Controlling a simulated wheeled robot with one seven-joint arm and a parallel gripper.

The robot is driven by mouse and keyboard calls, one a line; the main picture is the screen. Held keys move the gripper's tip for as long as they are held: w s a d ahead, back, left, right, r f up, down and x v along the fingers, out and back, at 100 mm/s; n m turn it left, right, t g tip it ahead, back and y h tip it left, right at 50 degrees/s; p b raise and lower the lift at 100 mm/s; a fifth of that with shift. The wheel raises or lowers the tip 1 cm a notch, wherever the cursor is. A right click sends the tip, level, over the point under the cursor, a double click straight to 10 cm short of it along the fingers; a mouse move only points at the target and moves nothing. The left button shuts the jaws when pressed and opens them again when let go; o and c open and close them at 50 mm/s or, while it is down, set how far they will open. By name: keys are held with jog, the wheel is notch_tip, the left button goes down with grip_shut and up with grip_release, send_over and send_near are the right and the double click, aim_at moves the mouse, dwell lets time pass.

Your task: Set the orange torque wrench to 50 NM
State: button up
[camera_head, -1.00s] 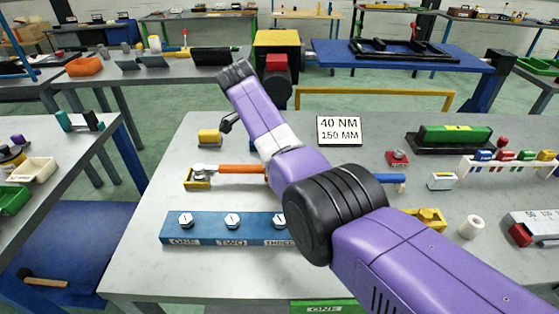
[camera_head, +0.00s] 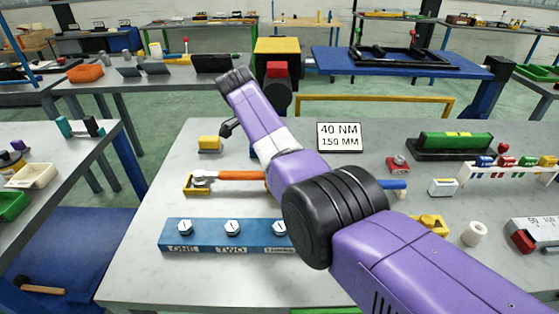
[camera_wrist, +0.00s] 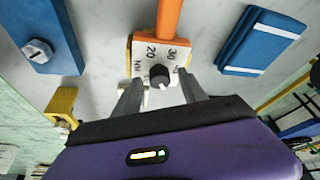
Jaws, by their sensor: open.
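The orange torque wrench (camera_head: 240,176) lies on the grey table, its head in a yellow holder (camera_head: 190,186). My arm covers its middle. In the wrist view, its orange handle (camera_wrist: 169,18) runs up from a white dial plate (camera_wrist: 148,46) marked 20, 30 and NM; other marks are partly hidden. A dark round knob (camera_wrist: 159,74) sits on the plate, with a small white mark on its lower edge. My gripper (camera_wrist: 160,78) is open, with one finger on each side of the knob. I cannot tell whether they touch it. The fingers are hidden in the head view.
A yellow block (camera_head: 209,143), a red-topped block (camera_head: 398,163) and a white ring (camera_head: 474,233) stand around.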

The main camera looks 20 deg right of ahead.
jog(key=v, duration=0.7)
jog(key=shift+a+r+b, duration=0.2)
jog(key=shift+r+b, duration=0.15)
jog(key=shift+b, duration=0.05)
